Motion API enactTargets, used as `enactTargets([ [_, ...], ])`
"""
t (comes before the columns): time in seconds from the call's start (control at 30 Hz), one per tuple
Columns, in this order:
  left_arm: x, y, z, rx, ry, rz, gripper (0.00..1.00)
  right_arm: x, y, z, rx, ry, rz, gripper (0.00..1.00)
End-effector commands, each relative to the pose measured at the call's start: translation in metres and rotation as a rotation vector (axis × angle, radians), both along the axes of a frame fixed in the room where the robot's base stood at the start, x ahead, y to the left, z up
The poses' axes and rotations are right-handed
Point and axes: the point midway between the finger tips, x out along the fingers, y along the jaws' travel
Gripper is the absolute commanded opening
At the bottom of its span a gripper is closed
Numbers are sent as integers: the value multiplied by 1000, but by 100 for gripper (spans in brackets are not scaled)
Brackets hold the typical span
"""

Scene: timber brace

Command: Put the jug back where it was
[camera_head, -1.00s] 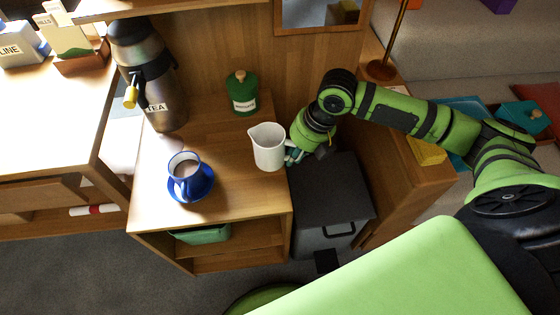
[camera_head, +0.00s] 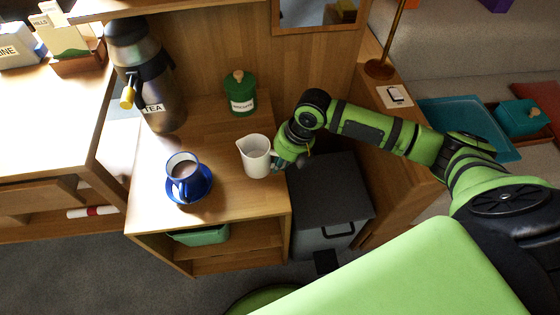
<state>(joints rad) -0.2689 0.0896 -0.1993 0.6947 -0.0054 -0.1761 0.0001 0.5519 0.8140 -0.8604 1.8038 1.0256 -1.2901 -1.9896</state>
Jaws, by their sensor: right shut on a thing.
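The white jug (camera_head: 256,157) is upright over the right part of the small wooden cabinet top (camera_head: 222,205), with its spout toward the left. I cannot tell whether its base touches the wood. My right gripper (camera_head: 279,160) comes in from the right and is shut on the jug at its right side; the fingers and the jug's handle are mostly hidden. A blue cup (camera_head: 184,178) with a brown drink stands on a blue saucer (camera_head: 206,188), left of the jug. My left gripper is not in view.
A tea flask (camera_head: 150,80) stands at the back left. A green lidded jar (camera_head: 240,97) stands behind the jug. A dark bin (camera_head: 325,195) is right of the cabinet. The cabinet's front right top is clear.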

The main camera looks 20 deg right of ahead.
Motion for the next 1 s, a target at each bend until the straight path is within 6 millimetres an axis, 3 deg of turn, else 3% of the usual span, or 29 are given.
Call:
enactTargets([
  [0.03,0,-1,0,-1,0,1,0,0,0,-1,0,1,0,26],
  [0.07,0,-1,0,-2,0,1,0,0,0,-1,0,1,0,38],
  [0.5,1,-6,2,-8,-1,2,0,0,-1,7,0,-2,0,38],
  [1.0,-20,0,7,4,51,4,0,-14,-27,99,-1,-3,0,38],
])
